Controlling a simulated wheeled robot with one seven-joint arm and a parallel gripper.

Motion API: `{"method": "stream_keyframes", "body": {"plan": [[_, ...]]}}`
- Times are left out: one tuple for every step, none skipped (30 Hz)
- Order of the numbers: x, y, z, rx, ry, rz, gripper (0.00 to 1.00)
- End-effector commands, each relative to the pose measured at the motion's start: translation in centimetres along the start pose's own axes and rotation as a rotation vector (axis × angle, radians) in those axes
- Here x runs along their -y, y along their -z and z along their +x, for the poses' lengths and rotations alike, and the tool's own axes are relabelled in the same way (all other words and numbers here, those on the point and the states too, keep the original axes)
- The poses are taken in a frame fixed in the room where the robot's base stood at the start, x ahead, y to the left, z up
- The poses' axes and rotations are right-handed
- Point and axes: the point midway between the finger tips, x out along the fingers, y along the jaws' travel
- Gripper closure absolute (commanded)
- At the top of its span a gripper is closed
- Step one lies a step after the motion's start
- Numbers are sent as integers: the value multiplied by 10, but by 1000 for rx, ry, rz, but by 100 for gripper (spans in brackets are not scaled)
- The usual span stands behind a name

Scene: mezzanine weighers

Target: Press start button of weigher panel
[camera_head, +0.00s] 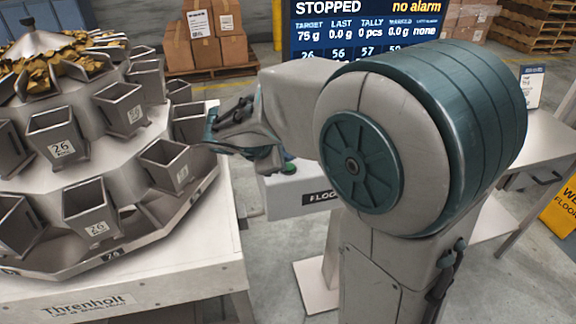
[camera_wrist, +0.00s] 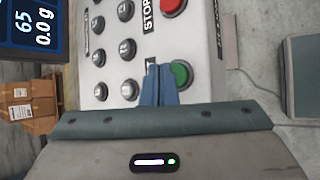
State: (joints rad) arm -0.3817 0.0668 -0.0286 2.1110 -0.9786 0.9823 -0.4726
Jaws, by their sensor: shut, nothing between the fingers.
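The weigher panel (camera_wrist: 148,55) is a light grey box with several round grey buttons, a red stop button (camera_wrist: 172,7) and a green button (camera_wrist: 181,74), the start button. In the wrist view my gripper (camera_wrist: 160,70) is shut and empty, its blue fingertips just left of the green button and partly over its edge. I cannot tell whether they touch it. In the head view the panel (camera_head: 300,190) is mostly hidden behind my arm, with a bit of green button (camera_head: 290,168) showing below my gripper (camera_head: 210,140).
The screen (camera_head: 365,25) reads STOPPED and no alarm. The multihead weigher (camera_head: 90,130) with steel buckets stands close on the left, beside my gripper. Cardboard boxes (camera_head: 205,40) stand at the back. A table (camera_head: 545,140) and a yellow sign (camera_head: 563,212) are on the right.

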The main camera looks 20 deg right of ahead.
Motion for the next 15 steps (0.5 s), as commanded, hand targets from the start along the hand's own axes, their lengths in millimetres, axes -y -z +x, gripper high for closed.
{"method": "stream_keyframes", "body": {"plan": [[0,0,0,0,0,0,100],[0,0,0,0,0,0,100],[0,0,0,0,0,0,100],[0,0,0,0,0,0,100],[0,0,0,0,0,0,100],[0,0,0,0,0,0,100],[0,0,0,0,0,0,100],[0,0,0,0,0,0,100],[0,0,0,0,0,0,100],[0,0,0,0,0,0,100],[0,0,0,0,0,0,100],[0,0,1,0,0,0,100],[1,1,1,0,0,0,100],[1,1,2,0,0,0,100],[2,2,3,0,0,0,100]]}}
